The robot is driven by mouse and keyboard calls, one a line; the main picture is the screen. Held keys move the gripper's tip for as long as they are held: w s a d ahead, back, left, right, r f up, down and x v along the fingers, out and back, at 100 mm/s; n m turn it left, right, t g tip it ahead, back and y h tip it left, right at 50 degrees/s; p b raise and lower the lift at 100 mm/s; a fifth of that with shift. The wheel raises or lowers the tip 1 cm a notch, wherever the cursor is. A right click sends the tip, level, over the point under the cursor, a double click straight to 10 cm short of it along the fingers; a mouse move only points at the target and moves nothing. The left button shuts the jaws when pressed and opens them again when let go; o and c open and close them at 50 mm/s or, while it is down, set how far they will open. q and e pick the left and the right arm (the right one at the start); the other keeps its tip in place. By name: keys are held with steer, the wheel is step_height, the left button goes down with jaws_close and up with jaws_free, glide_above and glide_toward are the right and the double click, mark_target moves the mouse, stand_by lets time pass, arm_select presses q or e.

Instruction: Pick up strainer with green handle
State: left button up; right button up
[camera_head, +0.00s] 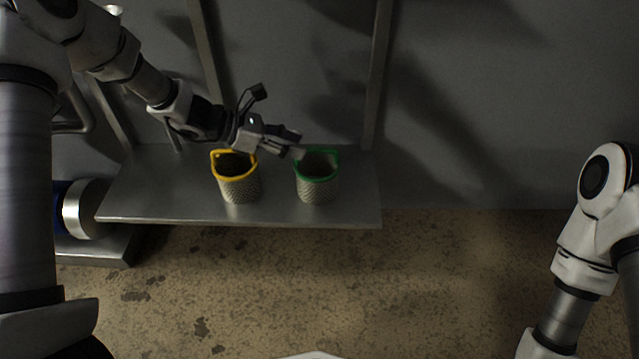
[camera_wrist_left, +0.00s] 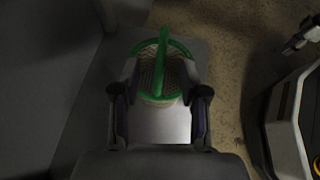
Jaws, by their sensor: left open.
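The strainer with the green handle (camera_head: 318,188) stands upright on a metal shelf (camera_head: 150,203), right of a second strainer with a yellow rim (camera_head: 239,187). In the left wrist view the green-handled strainer (camera_wrist_left: 150,78) lies straight ahead, between and beyond the fingers. Its green handle (camera_wrist_left: 163,45) arches over the top. My left gripper (camera_head: 299,144) is open and empty, above the shelf and just left of the green rim. In the left wrist view my left gripper (camera_wrist_left: 160,97) shows its two fingers apart. My right gripper is not clearly visible.
The shelf has free room at its left and front. A grey wall with upright posts (camera_head: 379,70) stands behind it. A blue and silver cylinder (camera_head: 80,208) is at the far left. The speckled floor (camera_head: 300,270) in front is clear.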

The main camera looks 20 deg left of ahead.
mark_target(308, 151)
arm_select(q)
steer(key=b+x, duration=0.2)
steer(key=x, duration=0.1)
steer(key=shift+d+f, duration=0.15)
steer(key=shift+f, duration=0.15)
steer(key=shift+w+d+f, duration=0.1)
steer(key=shift+w+d, duration=0.1)
steer(key=shift+d, duration=0.15)
arm_select(e)
step_height(308, 151, down, 3)
steer(key=shift+w+f, duration=0.1)
arm_select(q)
jaws_close()
steer(key=shift+r, duration=0.25)
